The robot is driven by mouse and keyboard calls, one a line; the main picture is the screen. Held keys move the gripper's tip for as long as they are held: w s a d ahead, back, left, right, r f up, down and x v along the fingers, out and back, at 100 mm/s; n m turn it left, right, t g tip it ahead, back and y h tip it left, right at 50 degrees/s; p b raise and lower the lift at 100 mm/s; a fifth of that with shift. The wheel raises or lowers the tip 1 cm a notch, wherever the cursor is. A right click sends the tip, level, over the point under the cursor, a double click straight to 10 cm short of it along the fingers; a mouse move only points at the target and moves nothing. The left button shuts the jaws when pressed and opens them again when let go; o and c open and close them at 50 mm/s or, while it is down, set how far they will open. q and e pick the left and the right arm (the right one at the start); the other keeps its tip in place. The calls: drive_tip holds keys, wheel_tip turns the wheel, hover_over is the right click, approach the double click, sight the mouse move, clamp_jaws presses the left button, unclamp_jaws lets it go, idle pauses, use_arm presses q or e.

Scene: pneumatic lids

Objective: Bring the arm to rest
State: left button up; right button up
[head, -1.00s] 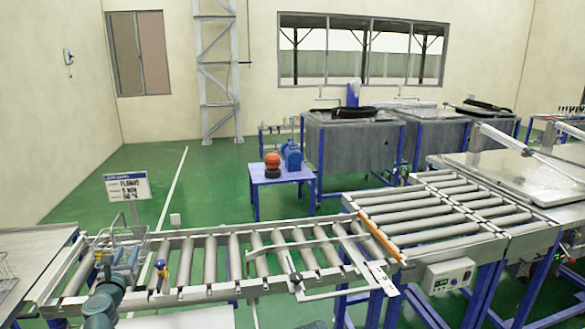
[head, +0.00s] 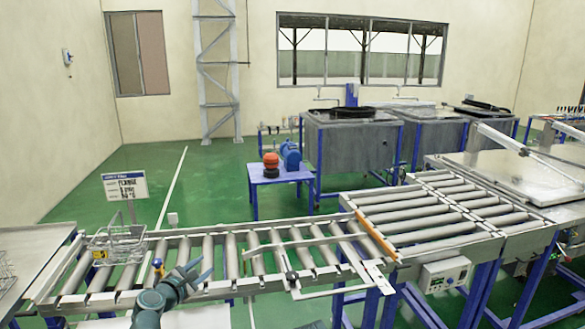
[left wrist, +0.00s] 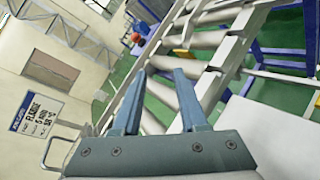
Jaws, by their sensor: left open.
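My left gripper (head: 203,267) is open and empty over the roller conveyor (head: 190,296), to the right of the wire basket. Its two blue-grey fingers also show apart in the left wrist view (left wrist: 160,80), with rollers beyond them. The wire basket (head: 118,243) stands upright on the left end of the rollers, apart from the gripper. It has a small yellow tag. My right gripper is not in view.
A sign (head: 125,186) stands behind the basket. A black-knobbed bar (head: 292,276) crosses the conveyor at the right. A control box (head: 445,273) hangs under the wider rollers.

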use_arm(q)
drive_tip(key=s+d+f+m+g+h, duration=0.1)
drive_tip(key=s+d+f+m+g, duration=0.4)
drive_tip(key=d+m, duration=0.4)
drive_tip(key=s+d+f+m+g+h, duration=0.1)
drive_tip(key=s+d+f+m+g, duration=0.45)
drive_tip(key=d, duration=0.55)
drive_tip(key=s+f+m+g+y, duration=0.2)
drive_tip(key=s+f+m+y, duration=0.1)
drive_tip(key=s+m, duration=0.4)
drive_tip(key=s+f+m+g+y, duration=0.2)
drive_tip(key=s+f+m+y, duration=0.1)
drive_tip(key=s+m, duration=0.4)
drive_tip(key=s+y, duration=0.1)
drive_tip(key=s, duration=0.2)
drive_tip(key=shift+s+g, duration=0.25)
drive_tip(key=shift+g, duration=0.1)
drive_tip(key=shift+a+f, duration=0.1)
